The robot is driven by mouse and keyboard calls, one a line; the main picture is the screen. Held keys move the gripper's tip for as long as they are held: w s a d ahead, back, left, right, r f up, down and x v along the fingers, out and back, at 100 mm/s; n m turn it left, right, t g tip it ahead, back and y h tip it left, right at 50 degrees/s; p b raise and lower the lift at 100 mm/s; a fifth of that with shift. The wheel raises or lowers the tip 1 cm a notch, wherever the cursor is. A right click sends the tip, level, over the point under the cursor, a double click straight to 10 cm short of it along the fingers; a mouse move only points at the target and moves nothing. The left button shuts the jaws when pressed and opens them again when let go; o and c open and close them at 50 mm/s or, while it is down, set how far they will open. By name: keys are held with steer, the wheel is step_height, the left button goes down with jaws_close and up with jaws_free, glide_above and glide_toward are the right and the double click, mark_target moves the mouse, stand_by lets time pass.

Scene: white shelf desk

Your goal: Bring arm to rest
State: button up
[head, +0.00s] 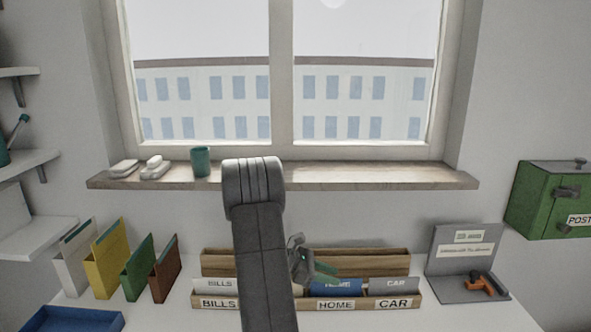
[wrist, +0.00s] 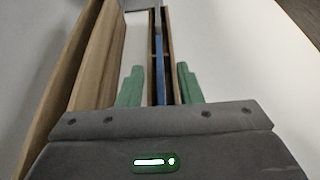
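My arm (head: 262,245) stands up in the middle of the head view, and its dark links hide part of the wooden letter sorter. My gripper (head: 326,271) is just right of the arm, in front of the sorter's upper part and close above the HOME section. In the wrist view my gripper (wrist: 160,85) has its two green fingers spread well apart. The wooden sorter (wrist: 169,62) shows between and beyond them, with a narrow blue item (wrist: 159,70) inside. I see nothing gripped. Whether a finger touches the sorter I cannot tell.
The sorter (head: 398,262) has BILLS, HOME and CAR labels; its middle is hidden. Several binders (head: 107,262) and a blue tray (head: 80,320) are left. A grey stand (head: 452,267) with an orange-black tool (head: 488,284) and a green post box (head: 540,200) are right. A windowsill (head: 380,178) runs behind.

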steer(key=shift+a+r, duration=0.15)
steer(key=shift+r, duration=0.75)
steer(key=shift+f, duration=0.1)
